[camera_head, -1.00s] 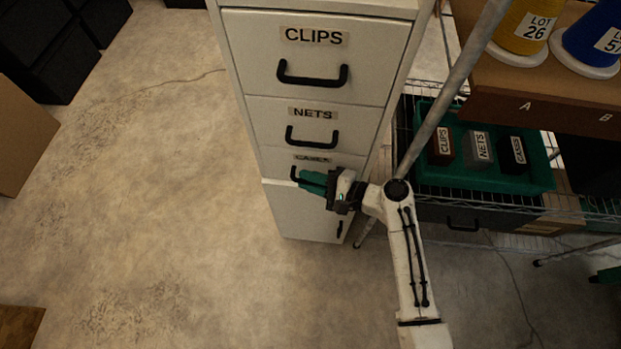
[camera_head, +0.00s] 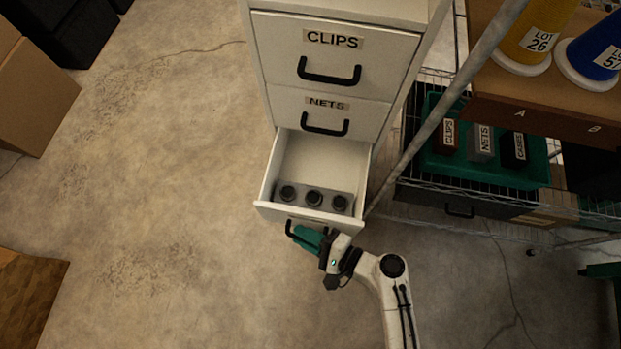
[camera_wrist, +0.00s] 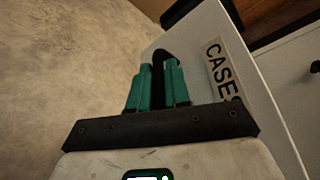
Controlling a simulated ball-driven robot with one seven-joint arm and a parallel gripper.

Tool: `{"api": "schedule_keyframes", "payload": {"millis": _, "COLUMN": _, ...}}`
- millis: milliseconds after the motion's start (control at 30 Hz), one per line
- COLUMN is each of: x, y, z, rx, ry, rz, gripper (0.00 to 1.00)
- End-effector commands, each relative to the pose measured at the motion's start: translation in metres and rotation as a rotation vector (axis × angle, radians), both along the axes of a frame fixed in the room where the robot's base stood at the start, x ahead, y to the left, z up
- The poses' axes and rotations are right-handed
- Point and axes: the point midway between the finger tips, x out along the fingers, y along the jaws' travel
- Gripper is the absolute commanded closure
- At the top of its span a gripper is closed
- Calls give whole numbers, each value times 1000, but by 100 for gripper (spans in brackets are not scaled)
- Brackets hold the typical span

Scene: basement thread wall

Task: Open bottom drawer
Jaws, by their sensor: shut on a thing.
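The bottom drawer (camera_head: 318,173) of the white cabinet (camera_head: 334,75) stands pulled well out, with several round dark items in a grey tray (camera_head: 314,198) inside it. In the wrist view its front (camera_wrist: 208,75) bears a label reading CASES, partly cut off by the picture's angle. My gripper (camera_head: 298,235) has teal fingers and is at the front of this drawer. In the wrist view the two fingers (camera_wrist: 158,85) are shut on the black handle (camera_wrist: 159,55), one on each side of it.
The CLIPS drawer (camera_head: 335,60) and NETS drawer (camera_head: 330,110) above are shut. A wire shelf with a teal tray (camera_head: 436,165) of labelled boxes stands at right, behind a slanting grey pole (camera_head: 445,115). Cardboard boxes (camera_head: 37,95) lie at left. The floor between is clear.

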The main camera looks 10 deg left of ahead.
Motion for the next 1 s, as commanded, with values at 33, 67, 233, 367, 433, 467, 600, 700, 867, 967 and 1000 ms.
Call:
{"api": "schedule_keyframes", "payload": {"millis": 33, "x": -10, "y": -1, "z": 1, "rx": -1, "ry": 2, "rz": -3, "gripper": 100}}
{"api": "schedule_keyframes", "payload": {"millis": 67, "x": -15, "y": -1, "z": 1, "rx": -1, "ry": 2, "rz": -3, "gripper": 100}}
{"api": "schedule_keyframes", "payload": {"millis": 233, "x": -33, "y": 0, "z": 0, "rx": -1, "ry": 1, "rz": -3, "gripper": 100}}
{"api": "schedule_keyframes", "payload": {"millis": 367, "x": -39, "y": 0, "z": 0, "rx": -1, "ry": -1, "rz": -4, "gripper": 100}}
{"api": "schedule_keyframes", "payload": {"millis": 433, "x": -40, "y": 0, "z": 0, "rx": -1, "ry": -2, "rz": -4, "gripper": 100}}
{"api": "schedule_keyframes", "payload": {"millis": 467, "x": -40, "y": 0, "z": 0, "rx": -1, "ry": -2, "rz": -4, "gripper": 100}}
{"api": "schedule_keyframes", "payload": {"millis": 600, "x": -40, "y": 0, "z": -1, "rx": -1, "ry": -2, "rz": -4, "gripper": 100}}
{"api": "schedule_keyframes", "payload": {"millis": 700, "x": -39, "y": 0, "z": -1, "rx": -2, "ry": -1, "rz": -4, "gripper": 100}}
{"api": "schedule_keyframes", "payload": {"millis": 867, "x": -39, "y": 0, "z": 0, "rx": -1, "ry": -1, "rz": -3, "gripper": 77}}
{"api": "schedule_keyframes", "payload": {"millis": 967, "x": -40, "y": 1, "z": 0, "rx": -1, "ry": -1, "rz": -2, "gripper": 77}}
{"api": "schedule_keyframes", "payload": {"millis": 1000, "x": -40, "y": 0, "z": 0, "rx": -1, "ry": -1, "rz": -2, "gripper": 77}}
